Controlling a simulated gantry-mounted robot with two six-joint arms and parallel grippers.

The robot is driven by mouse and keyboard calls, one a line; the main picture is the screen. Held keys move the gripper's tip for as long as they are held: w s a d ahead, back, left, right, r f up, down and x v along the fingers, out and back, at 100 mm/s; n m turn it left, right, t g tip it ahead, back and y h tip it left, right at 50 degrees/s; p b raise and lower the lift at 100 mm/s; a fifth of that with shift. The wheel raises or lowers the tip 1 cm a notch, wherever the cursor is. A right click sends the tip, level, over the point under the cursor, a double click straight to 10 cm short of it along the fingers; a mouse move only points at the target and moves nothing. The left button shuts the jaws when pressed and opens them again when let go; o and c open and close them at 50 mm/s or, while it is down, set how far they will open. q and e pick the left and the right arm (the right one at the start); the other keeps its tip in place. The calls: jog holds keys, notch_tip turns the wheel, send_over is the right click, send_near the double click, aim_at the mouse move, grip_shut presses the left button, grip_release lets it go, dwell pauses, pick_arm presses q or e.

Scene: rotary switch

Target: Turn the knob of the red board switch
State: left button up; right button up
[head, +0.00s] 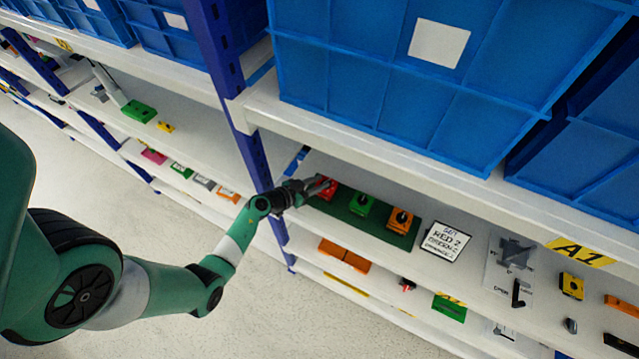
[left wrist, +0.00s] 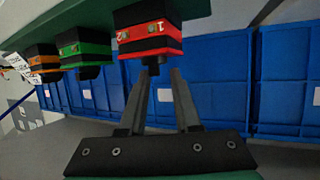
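The red switch (head: 329,188) sits at the left end of a dark green board (head: 340,211) on the shelf, partly hidden by my left gripper. In the left wrist view the red switch (left wrist: 149,44) shows a red band with a "2" and a "1", and a black knob (left wrist: 153,68) sticks out of it. My left gripper (head: 316,185) is at the red switch. In the left wrist view its two fingers (left wrist: 159,72) are apart, with the knob's end at their tips, closer to the left finger. I cannot tell whether they touch. My right gripper is not in view.
A green switch (head: 361,204) and an orange switch (head: 400,219) stand on the same board to the right. A card (head: 446,241) with setting text lies beside it. A blue shelf post (head: 238,120) is just left, and a shelf with blue bins (head: 400,80) hangs above.

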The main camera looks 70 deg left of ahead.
pick_arm(q)
jog(key=shift+o, duration=1.3)
jog(key=shift+d, duration=0.1)
jog(key=p+v, duration=0.3)
jog(key=v, duration=0.8)
jog(key=shift+s+p, duration=0.3)
